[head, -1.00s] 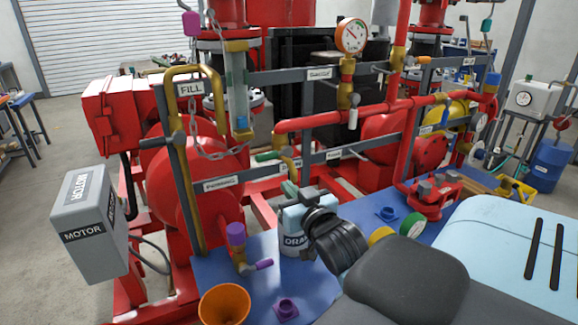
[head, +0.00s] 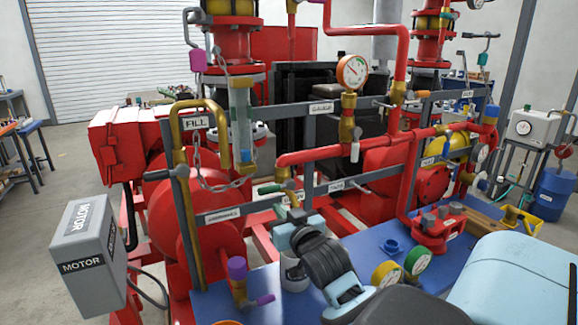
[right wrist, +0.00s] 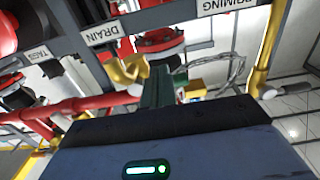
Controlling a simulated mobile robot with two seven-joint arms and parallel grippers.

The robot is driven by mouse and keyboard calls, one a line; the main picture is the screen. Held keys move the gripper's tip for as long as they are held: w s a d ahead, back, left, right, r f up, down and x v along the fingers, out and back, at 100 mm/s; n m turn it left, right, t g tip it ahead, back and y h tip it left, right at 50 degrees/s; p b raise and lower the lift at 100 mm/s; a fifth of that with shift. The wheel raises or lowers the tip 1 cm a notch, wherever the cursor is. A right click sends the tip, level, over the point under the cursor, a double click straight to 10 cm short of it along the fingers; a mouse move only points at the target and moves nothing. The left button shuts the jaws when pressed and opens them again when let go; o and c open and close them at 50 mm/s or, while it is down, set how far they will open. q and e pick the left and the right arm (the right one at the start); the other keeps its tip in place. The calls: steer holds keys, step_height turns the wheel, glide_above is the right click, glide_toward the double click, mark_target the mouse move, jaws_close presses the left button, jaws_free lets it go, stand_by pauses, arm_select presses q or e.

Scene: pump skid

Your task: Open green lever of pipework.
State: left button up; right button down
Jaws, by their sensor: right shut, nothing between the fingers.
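The green lever (head: 268,188) sits on a brass valve (head: 290,190) under the red pipe, beside the drain label; its handle points left. My right gripper (head: 290,222) is just below and in front of the lever in the head view, shut and empty. In the right wrist view, the shut fingers (right wrist: 158,72) stand close to the brass valve (right wrist: 124,72), and part of the green lever (right wrist: 181,76) shows beside them. Whether they touch the lever cannot be told. My left gripper is out of view.
A grey rail with labels and red pipework stand close behind the gripper. A bucket (head: 294,276) stands under the gripper, partly hidden. A purple-capped valve (head: 238,275) rises to its left. The grey motor box (head: 88,255) is at far left.

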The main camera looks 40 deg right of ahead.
mark_target(270, 190)
steer(key=shift+w+d+r, duration=0.1)
steer(key=shift+w+r, duration=0.3)
steer(key=shift+w, duration=0.3)
steer(key=shift+w+r, duration=0.4)
steer(key=shift+w, duration=0.35)
steer(key=shift+w+d+r, duration=0.1)
steer(key=shift+w+r, duration=0.3)
steer(key=shift+w, duration=0.3)
steer(key=shift+r, duration=1.25)
steer(key=shift+s+d+r, duration=0.1)
steer(key=shift+d+r, duration=0.2)
steer(key=shift+r, duration=0.35)
steer(key=shift+s+d+r, duration=0.1)
steer(key=shift+d+r, duration=0.15)
steer(key=shift+r, duration=0.4)
steer(key=shift+s+d+r, duration=0.15)
steer(key=shift+d+r, duration=0.35)
steer(key=shift+s+d+r, duration=0.2)
steer(key=shift+d+r, duration=0.15)
steer(key=shift+d, duration=0.3)
steer(key=shift+w+a+f, duration=0.1)
steer(key=shift+w+a, duration=0.1)
steer(key=shift+a, duration=0.45)
